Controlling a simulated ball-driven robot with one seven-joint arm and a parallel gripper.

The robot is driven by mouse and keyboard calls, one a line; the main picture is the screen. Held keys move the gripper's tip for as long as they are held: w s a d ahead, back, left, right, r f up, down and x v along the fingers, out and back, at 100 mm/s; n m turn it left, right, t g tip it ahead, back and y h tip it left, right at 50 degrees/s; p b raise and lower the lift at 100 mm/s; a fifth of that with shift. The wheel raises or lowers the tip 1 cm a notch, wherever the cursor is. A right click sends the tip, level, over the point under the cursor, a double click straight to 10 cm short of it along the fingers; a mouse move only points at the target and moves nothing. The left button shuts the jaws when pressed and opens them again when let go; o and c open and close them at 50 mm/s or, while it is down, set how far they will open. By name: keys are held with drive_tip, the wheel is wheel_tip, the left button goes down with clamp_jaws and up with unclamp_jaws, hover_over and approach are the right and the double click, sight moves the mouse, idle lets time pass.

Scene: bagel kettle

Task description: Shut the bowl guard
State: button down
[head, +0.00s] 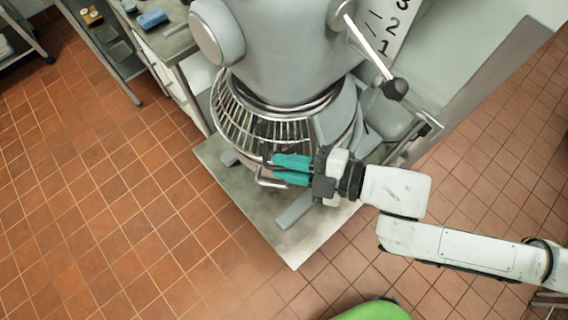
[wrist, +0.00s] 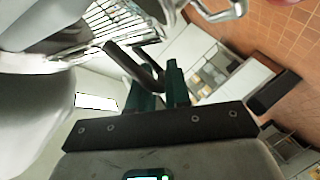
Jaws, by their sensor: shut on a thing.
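The bowl guard (head: 250,125) is a curved cage of metal wires around the front and left of the mixer's bowl, below the mixer head. My gripper (head: 270,168), with teal fingers, is at the guard's lower front edge. In the wrist view its fingers (wrist: 155,88) are shut on a dark bar (wrist: 135,62), which appears to be part of the guard. The guard's wires also show in the wrist view (wrist: 120,22). The fingers hide part of the bar, and I cannot tell how far round the guard stands.
The big grey mixer (head: 285,45) stands on a pale floor plate (head: 290,245). A lever with a black knob (head: 395,88) sticks out at its right. A counter (head: 170,40) with a blue item (head: 152,18) is behind left. A green object (head: 372,311) is at the bottom. Tiled floor at left is clear.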

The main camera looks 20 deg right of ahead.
drive_tip(key=shift+d+f, duration=0.2)
drive_tip(key=shift+f, duration=0.2)
drive_tip(key=c, duration=1.4)
unclamp_jaws()
drive_tip(key=shift+d, duration=0.1)
drive_tip(key=shift+o, duration=1.1)
drive_tip(key=shift+r, duration=0.1)
drive_tip(key=shift+r, duration=0.1)
drive_tip(key=shift+s+r, duration=0.1)
